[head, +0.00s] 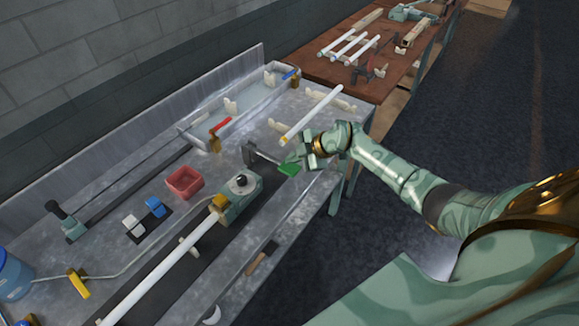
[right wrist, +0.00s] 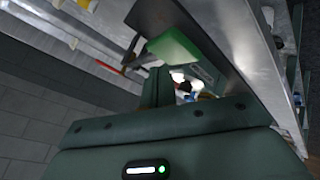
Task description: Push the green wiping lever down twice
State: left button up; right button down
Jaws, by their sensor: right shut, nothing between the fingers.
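The green wiping lever (head: 289,169) is a green paddle on a grey arm, standing out from a small upright bracket (head: 249,152) on the metal bench. My right gripper (head: 296,156) is at the paddle, just behind and above it in the head view. In the right wrist view the green paddle (right wrist: 175,48) lies just beyond the fingers (right wrist: 160,85). The fingers are shut and hold nothing. I cannot tell whether they touch the paddle. My left gripper is in neither view.
A long white tube (head: 165,265) runs from a green clamp block (head: 240,188) along the bench. A red bin (head: 184,182), a trough with a red-handled valve (head: 220,125) and another white tube (head: 312,115) are nearby. A brown table (head: 340,68) stands behind.

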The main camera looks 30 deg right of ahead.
aim_at(296, 169)
jog(key=shift+f, duration=0.1)
dwell(0.6)
jog(key=shift+f, duration=0.3)
jog(key=shift+f+b, duration=1.3)
jog(key=shift+f, duration=1)
dwell(1.8)
jog(key=shift+r, duration=0.15)
dwell(0.4)
jog(key=shift+r+p, duration=2.6)
jog(key=shift+p, duration=0.4)
notch_tip(296, 169, up, 5)
jog(key=p, duration=0.5)
jog(key=shift+r+p, duration=0.1)
jog(key=shift+p, duration=0.25)
